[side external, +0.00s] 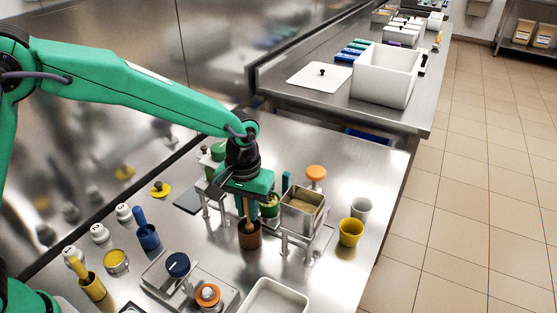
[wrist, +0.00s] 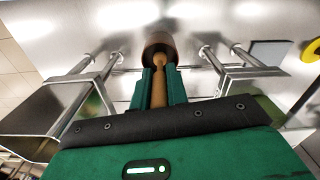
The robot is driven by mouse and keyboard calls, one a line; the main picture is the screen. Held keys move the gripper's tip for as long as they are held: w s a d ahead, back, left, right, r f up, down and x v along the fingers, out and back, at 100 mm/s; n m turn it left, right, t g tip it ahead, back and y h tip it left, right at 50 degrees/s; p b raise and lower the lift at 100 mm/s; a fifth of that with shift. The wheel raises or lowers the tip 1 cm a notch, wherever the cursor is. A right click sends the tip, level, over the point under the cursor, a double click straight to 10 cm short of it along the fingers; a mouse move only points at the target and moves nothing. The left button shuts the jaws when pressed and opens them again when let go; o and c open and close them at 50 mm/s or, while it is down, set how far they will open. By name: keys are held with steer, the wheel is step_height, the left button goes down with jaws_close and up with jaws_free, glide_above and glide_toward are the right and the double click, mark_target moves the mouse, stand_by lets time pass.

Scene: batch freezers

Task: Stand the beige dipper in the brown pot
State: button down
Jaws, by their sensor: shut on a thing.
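My gripper (side external: 247,204) points down with its green fingers shut on the beige dipper (side external: 248,212). In the wrist view the fingers (wrist: 160,88) close on both sides of the dipper's tan shaft (wrist: 158,95). The dipper hangs about upright, its rounded lower end at the mouth of the brown pot (side external: 250,238). The pot stands on the steel table and shows at the top middle of the wrist view (wrist: 157,40). How deep the dipper's end sits in the pot is not clear.
A metal stand with a square tub (side external: 303,207) is right of my gripper, close by. A yellow cup (side external: 350,234) and a grey cup (side external: 361,209) stand farther right. A blue pot (side external: 148,238) and a yellow pot (side external: 92,288) are left. A white tray (side external: 273,300) lies in front.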

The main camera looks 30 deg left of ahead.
steer(key=shift+f, duration=0.95)
steer(key=c, duration=0.8)
jaws_free()
steer(key=shift+r, duration=0.2)
steer(key=shift+r, duration=3.3)
